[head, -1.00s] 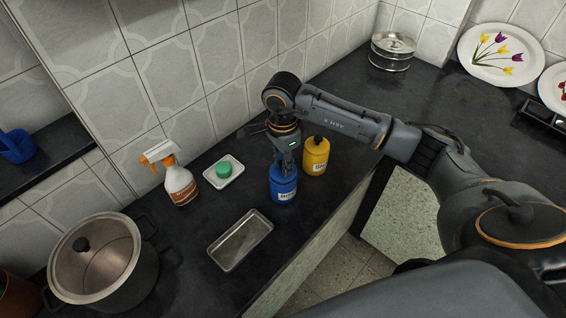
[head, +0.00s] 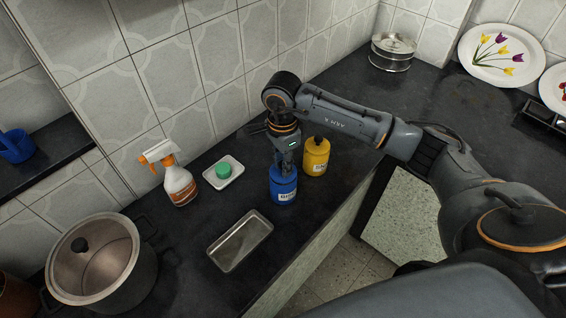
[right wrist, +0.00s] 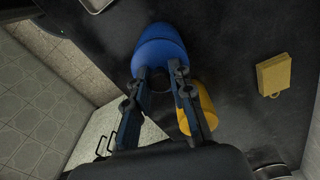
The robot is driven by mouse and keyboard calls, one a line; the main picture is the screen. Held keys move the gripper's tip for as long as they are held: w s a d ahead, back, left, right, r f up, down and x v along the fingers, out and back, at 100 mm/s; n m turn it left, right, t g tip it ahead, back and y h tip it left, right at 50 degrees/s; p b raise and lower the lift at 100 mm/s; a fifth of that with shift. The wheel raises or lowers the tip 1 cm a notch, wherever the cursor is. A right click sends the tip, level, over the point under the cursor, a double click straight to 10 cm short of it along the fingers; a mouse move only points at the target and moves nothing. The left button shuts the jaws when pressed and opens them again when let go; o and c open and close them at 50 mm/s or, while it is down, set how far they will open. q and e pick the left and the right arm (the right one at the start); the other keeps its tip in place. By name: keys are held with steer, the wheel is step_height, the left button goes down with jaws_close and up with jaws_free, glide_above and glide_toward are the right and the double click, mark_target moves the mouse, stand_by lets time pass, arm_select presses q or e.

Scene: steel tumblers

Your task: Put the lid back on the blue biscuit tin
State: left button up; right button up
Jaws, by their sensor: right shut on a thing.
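The blue biscuit tin (head: 284,190) stands upright on the dark counter, its white label facing the front. My right gripper (head: 285,168) points down onto its top. I cannot tell whether the lid is fully seated on the rim. My left gripper is not in view.
A yellow tin (head: 316,157) stands close behind the blue one. A metal tray (head: 240,241), a white dish (head: 223,184) with a green item, a spray bottle (head: 180,184) and a large pot (head: 103,262) are to the left. A yellow box (right wrist: 273,75) shows in the right wrist view.

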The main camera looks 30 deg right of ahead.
steer(key=shift+f+b, duration=0.15)
steer(key=shift+b, duration=0.55)
stand_by(0.9)
stand_by(0.3)
steer(key=o, duration=1.5)
steer(key=shift+r+p, duration=1.8)
steer(key=shift+r, duration=1.75)
